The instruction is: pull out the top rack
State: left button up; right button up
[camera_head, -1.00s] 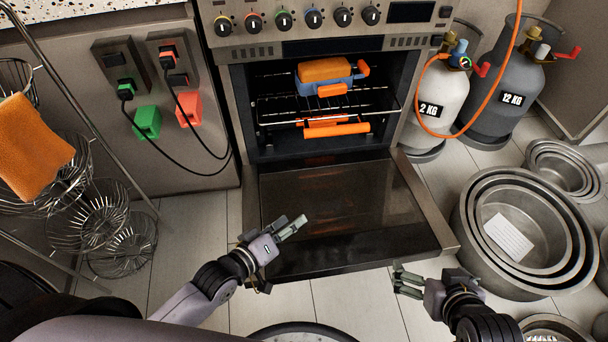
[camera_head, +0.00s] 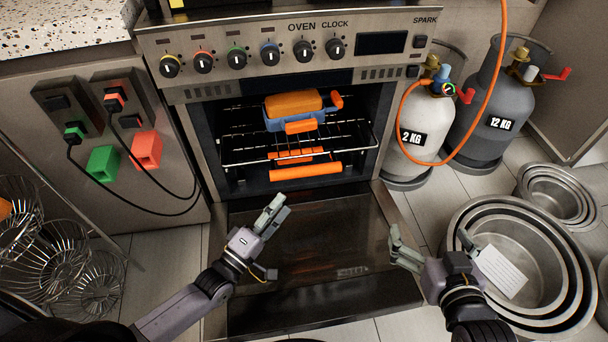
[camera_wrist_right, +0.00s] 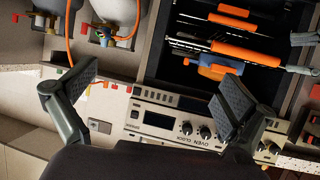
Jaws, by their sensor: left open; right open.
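The oven (camera_head: 285,65) stands open with its door (camera_head: 320,270) folded down. The top rack (camera_head: 240,150) is a wire shelf inside the oven, with an orange handle bar (camera_head: 305,170) at its front. It carries a blue dish (camera_head: 285,118) with an orange loaf-like top (camera_head: 292,102). My left gripper (camera_head: 272,212) is open and empty over the door, below and left of the handle. My right gripper (camera_head: 398,245) is open and empty over the door's right side, apart from the handle. The right wrist view shows its spread fingers (camera_wrist_right: 155,95) and the handle (camera_wrist_right: 246,53).
Another orange bar (camera_head: 297,155) shows behind the handle. Gas cylinders (camera_head: 418,135) with an orange hose stand right of the oven. Nested metal pans (camera_head: 520,230) lie at right, near my right gripper. Wire baskets (camera_head: 85,275) stand at left.

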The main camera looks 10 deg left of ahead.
aim_at(306, 172)
pick_arm(q)
jog(key=b+x, duration=0.3)
jog(key=x, duration=0.8)
jog(key=shift+w+d, duration=0.1)
jog(key=shift+w, duration=0.15)
jog(key=shift+w+d+r, duration=0.1)
jog(key=shift+w+d, duration=0.05)
jog(key=shift+w, duration=0.1)
pick_arm(e)
notch_tip(306, 172, up, 15)
jog(key=a+t+y, duration=0.2)
jog(key=t+y, duration=0.1)
jog(key=t, duration=0.5)
jog(key=shift+w+a+f+n+t, duration=0.2)
jog(key=shift+w+n+t, duration=0.1)
jog(key=shift+w+t, duration=0.15)
pick_arm(q)
jog(key=shift+c, duration=0.2)
grip_shut()
